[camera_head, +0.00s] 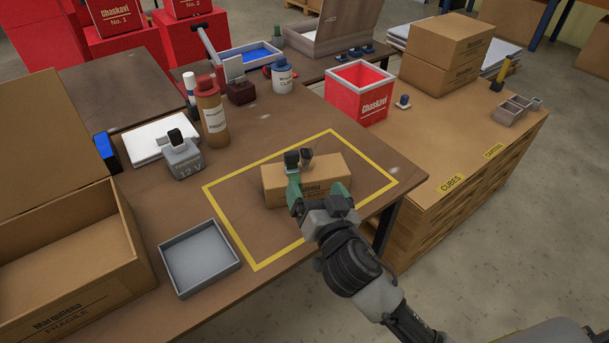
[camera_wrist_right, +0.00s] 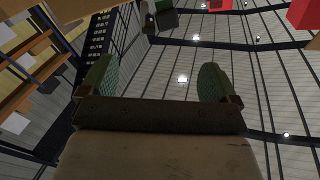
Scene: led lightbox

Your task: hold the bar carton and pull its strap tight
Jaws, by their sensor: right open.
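The bar carton (camera_head: 330,172), a brown box with dark print on its front, lies inside the yellow outline (camera_head: 233,229) on the table. Two small dark pieces (camera_head: 305,157) stand at its top left; I cannot tell if they belong to the strap. No strap band shows clearly. My right gripper (camera_head: 318,190) is at the carton's front side with its green fingers apart and nothing between them; whether they touch the carton is unclear. The fingers also show apart in the right wrist view (camera_wrist_right: 154,84). My left gripper is not in view.
A grey tray (camera_head: 200,258) and a large open carton (camera_head: 65,248) lie to the left. A brown bottle (camera_head: 211,110) and a grey weight (camera_head: 183,160) stand behind. A red box (camera_head: 357,96) stands at the back right. The table inside the outline is otherwise clear.

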